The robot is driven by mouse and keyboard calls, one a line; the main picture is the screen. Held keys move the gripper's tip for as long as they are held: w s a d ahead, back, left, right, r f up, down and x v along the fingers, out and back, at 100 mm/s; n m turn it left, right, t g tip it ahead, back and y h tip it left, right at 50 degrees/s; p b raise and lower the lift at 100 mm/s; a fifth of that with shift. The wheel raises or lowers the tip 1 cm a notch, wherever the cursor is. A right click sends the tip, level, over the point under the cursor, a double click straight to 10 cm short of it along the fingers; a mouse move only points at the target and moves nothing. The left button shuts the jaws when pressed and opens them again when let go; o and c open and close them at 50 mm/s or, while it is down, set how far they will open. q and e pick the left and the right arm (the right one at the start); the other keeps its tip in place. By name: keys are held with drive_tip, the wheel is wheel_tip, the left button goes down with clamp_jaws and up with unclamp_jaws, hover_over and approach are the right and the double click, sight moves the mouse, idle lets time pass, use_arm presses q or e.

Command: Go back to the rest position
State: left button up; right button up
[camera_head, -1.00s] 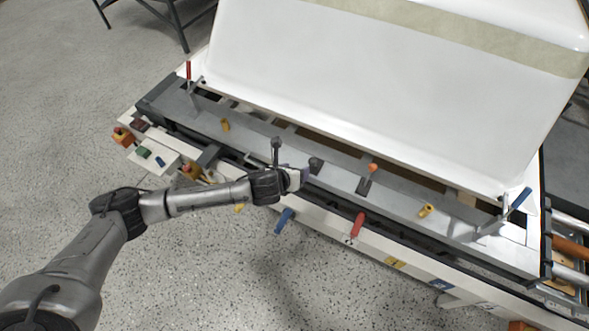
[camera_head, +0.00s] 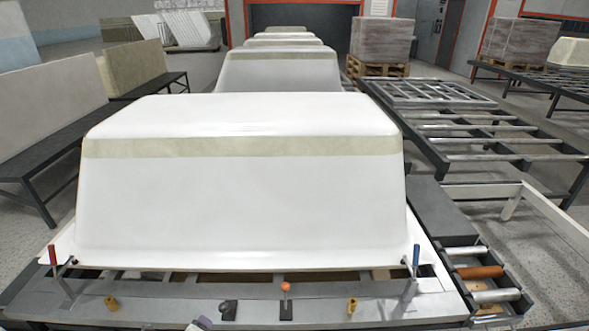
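A white bathtub shell (camera_head: 240,205) lies upside down, open side down, on the grey steel bench (camera_head: 250,312) in the middle of the view. A beige band runs across its upper side. Only a small white and dark tip, seemingly of my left gripper (camera_head: 200,323), shows at the bottom edge. It is below the front rail and apart from the shell. Its fingers cannot be made out. My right gripper is not in view.
A red-handled lever (camera_head: 53,256) and a blue-handled lever (camera_head: 416,257) stand at the shell's front corners. An orange knob (camera_head: 285,287) stands between yellow pegs. More shells (camera_head: 280,70) line up behind. Rollers (camera_head: 480,272) and a metal frame table (camera_head: 470,135) are at right.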

use_arm(q)
drive_tip(key=s+d+r+n+t+p, duration=0.1)
drive_tip(key=s+d+r+n, duration=0.15)
drive_tip(key=r+n, duration=0.55)
drive_tip(key=s+d+r+n, duration=0.2)
drive_tip(key=s+r+n, duration=0.2)
drive_tip(key=r+n, duration=0.35)
drive_tip(key=s+f+n+g+p, duration=0.2)
drive_tip(key=s+f, duration=0.2)
drive_tip(key=s, duration=0.5)
drive_tip(key=s+f+n+g+h+p, duration=0.1)
drive_tip(key=s+f+n+g, duration=0.15)
drive_tip(key=s+f, duration=0.45)
drive_tip(key=s+f+n+g+p, duration=0.2)
drive_tip(key=s+g, duration=0.1)
drive_tip(key=s, duration=0.9)
wheel_tip(320, 180, up, 38)
drive_tip(key=p, duration=3.7)
drive_tip(key=shift+w+a+f+p, duration=0.15)
drive_tip(key=shift+w+a+p, duration=0.15)
drive_tip(key=shift+w+a, duration=0.15)
